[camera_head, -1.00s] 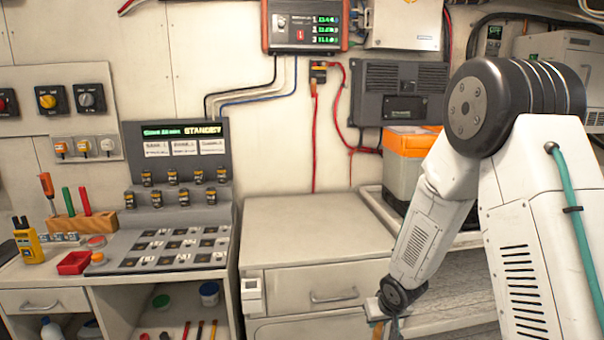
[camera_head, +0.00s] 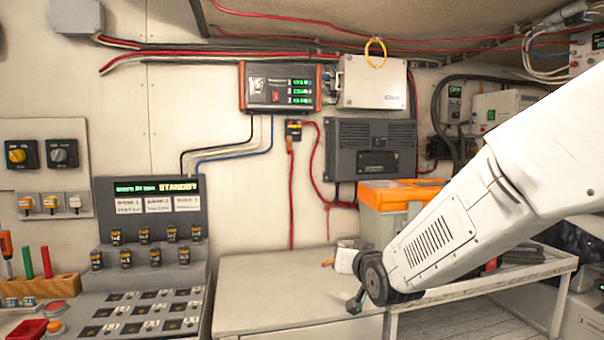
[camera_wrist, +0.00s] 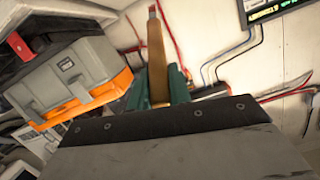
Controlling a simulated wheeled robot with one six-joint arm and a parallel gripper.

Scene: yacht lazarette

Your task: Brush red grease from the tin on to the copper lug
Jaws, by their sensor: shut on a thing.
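My gripper (camera_wrist: 158,85) is shut on a wooden-handled brush (camera_wrist: 156,55), which sticks out between the green fingers in the wrist view. Its far end is small and reddish-brown. A low round container with red inside (camera_head: 55,306), possibly the grease tin, sits on the left bench, well away from my gripper. A red cable (camera_head: 291,190) hangs from a small black block on the wall; I cannot make out the copper lug.
A grey case with an orange lid (camera_head: 400,194) stands behind my arm and fills the wrist view's left. The sloped grey panel (camera_head: 155,210) with several fuse holders is at left.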

